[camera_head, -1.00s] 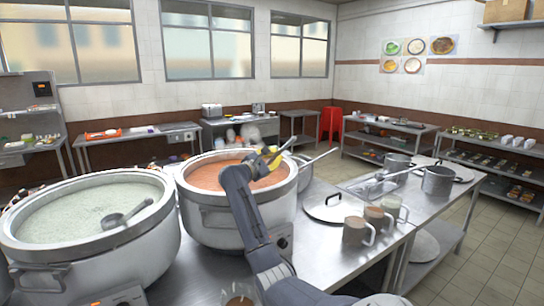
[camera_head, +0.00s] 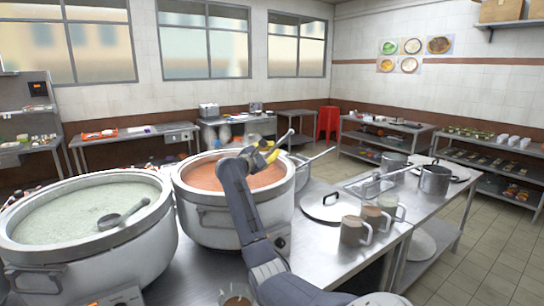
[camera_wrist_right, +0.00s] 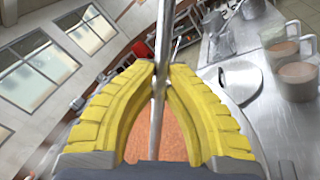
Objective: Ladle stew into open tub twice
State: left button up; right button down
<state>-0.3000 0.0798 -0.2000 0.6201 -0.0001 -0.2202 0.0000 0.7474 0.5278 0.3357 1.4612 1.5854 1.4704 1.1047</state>
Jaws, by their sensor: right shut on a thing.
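A large steel stockpot (camera_head: 205,215) holds orange-red stew (camera_head: 208,178). My right gripper (camera_head: 268,152), with yellow fingers, is above the far right part of this pot. In the right wrist view its fingers (camera_wrist_right: 158,75) are shut on a metal ladle handle (camera_wrist_right: 163,40), with orange stew (camera_wrist_right: 150,140) showing below between them. The handle's upper end (camera_head: 285,137) sticks up past the gripper; the ladle's bowl is hidden. A small open tub (camera_head: 236,300) with something brown in it is cut off by the bottom edge. My left gripper is out of view.
A second stockpot (camera_head: 120,268) of pale green congee stands at left with a ladle (camera_head: 122,215) in it. Right of the stew pot are a lid (camera_head: 328,212), several mugs (camera_head: 353,232) and smaller pots (camera_head: 435,182) on the steel counter.

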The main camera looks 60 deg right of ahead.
notch_tip(320, 180, up, 13)
dwell(1.3)
jog(key=shift+r, duration=0.1)
jog(key=shift+m+y, duration=0.5)
jog(key=shift+m, duration=0.6)
jog(key=shift+d, duration=0.1)
